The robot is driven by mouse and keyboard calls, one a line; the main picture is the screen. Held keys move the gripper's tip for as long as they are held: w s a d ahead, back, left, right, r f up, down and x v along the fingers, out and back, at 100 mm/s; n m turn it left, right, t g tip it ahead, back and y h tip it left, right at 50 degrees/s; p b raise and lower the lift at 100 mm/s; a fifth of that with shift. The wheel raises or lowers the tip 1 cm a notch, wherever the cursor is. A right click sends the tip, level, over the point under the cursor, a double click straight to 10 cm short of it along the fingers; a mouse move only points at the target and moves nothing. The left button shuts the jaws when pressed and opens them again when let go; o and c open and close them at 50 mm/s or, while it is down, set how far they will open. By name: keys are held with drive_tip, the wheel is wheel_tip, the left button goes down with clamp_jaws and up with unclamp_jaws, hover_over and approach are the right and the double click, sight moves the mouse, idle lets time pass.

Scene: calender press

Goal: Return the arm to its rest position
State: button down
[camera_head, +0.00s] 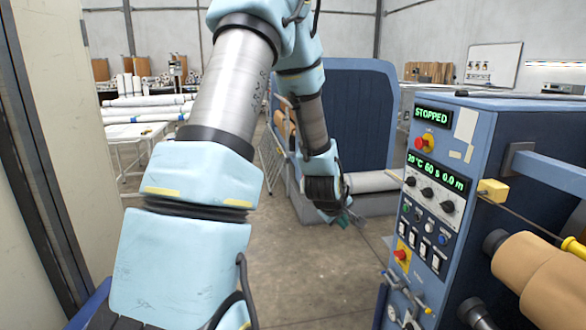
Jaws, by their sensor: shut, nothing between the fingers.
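My arm rises from the lower left of the head view, bends over at the top and comes back down near the middle. My gripper (347,219) is at the arm's lower end, pointing down over the open floor. It is small and dark in this view, and its fingers are shut with nothing held. It is apart from the blue press cabinet (459,190) on the right. Behind it, a pale roll (373,181) lies across the front of a blue machine. My wrist hides part of that roll.
The cabinet's display (433,116) reads STOPPED. A tall beige panel (45,190) borders the left. A table with white rolls (140,112) stands behind. The concrete floor (310,275) in the middle is clear.

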drive_tip(key=s+a+r+m+g+y, duration=0.2)
drive_tip(key=s+a+r+m, duration=0.1)
drive_tip(key=s+a, duration=0.6)
drive_tip(key=s+a+r+m+g+y, duration=0.2)
drive_tip(key=s+a+r+m+g, duration=0.1)
drive_tip(key=s+a, duration=0.6)
drive_tip(key=shift+a+r+m, duration=0.45)
drive_tip(key=shift+a+m, duration=0.15)
drive_tip(key=shift+a, duration=0.6)
